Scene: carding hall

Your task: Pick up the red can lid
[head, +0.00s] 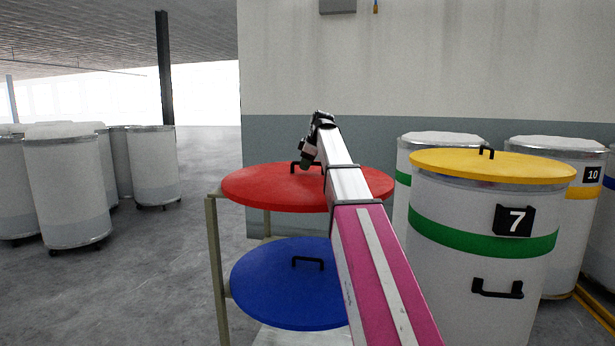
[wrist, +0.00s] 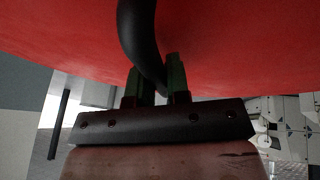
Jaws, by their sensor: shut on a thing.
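The red can lid (head: 262,188) is a round disc with a black handle (head: 297,167) on top. It lies level at the top of a pale metal rack, above a blue lid; I cannot tell whether it touches the rack. My gripper (head: 306,163) reaches the lid's handle from above, and my arm hides part of the lid's right side. In the wrist view the red lid (wrist: 230,45) fills the upper part. The black curved handle (wrist: 138,35) runs down between the two fingers of my gripper (wrist: 158,88), which are shut on it.
A blue lid (head: 275,290) with a black handle lies on the lower level of the rack (head: 215,245). A white can marked 7 (head: 470,270) with a yellow lid (head: 450,165) stands at right, with more cans behind. Several white cans (head: 70,190) stand at left. The floor between is clear.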

